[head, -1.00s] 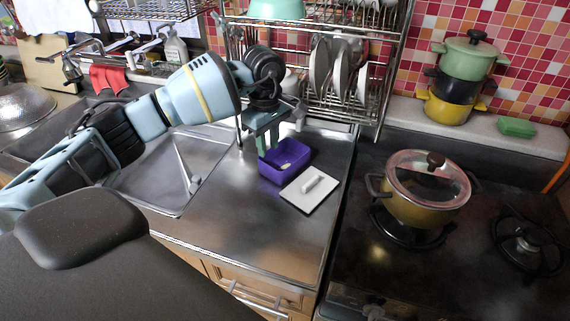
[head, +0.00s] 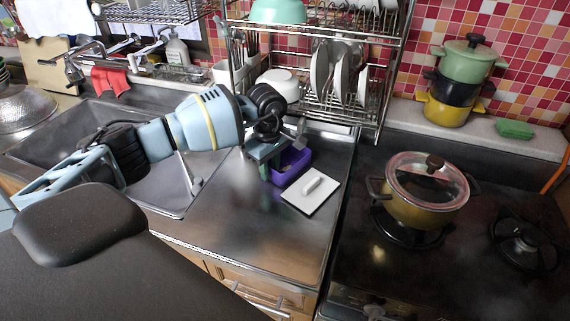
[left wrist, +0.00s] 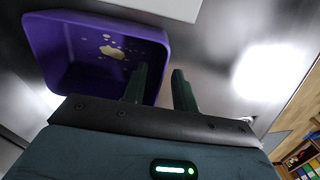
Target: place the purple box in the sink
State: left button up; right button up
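The purple box (head: 292,170) is a small open tray on the steel counter, right of the sink. It also shows in the left wrist view (left wrist: 60,50), with pale spots on its inner floor. The sink (head: 172,195) is a steel basin left of the box, partly hidden by my left arm. My left gripper (head: 275,167) is down at the box, hiding part of it. In the left wrist view its two fingers (left wrist: 160,80) are apart, one over the box's inside and one outside its near side wall. Contact cannot be told. My right gripper is not in view.
A white slab with a handle (head: 311,190) lies close in front of the box. The dish rack (head: 375,95) stands behind. A lidded pot (head: 425,195) sits on the stove at right. The front counter (head: 250,225) is clear.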

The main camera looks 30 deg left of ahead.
pick_arm(q)
jog(key=shift+f, duration=0.35)
jog(key=shift+c, duration=0.5)
grip_shut()
jog(key=shift+r, duration=0.15)
jog(key=shift+r, duration=0.5)
notch_tip(320, 180, up, 2)
jog(key=shift+r, duration=0.25)
jog(key=s+d, duration=0.1)
jog(key=s, duration=0.4)
jog(key=s+d+r, duration=0.1)
jog(key=s, duration=0.4)
jog(key=s+d, duration=0.1)
jog(key=s, duration=0.4)
jog(key=shift+s+r+b, duration=0.15)
jog(key=shift+s+b, duration=0.15)
jog(key=shift+s, duration=0.1)
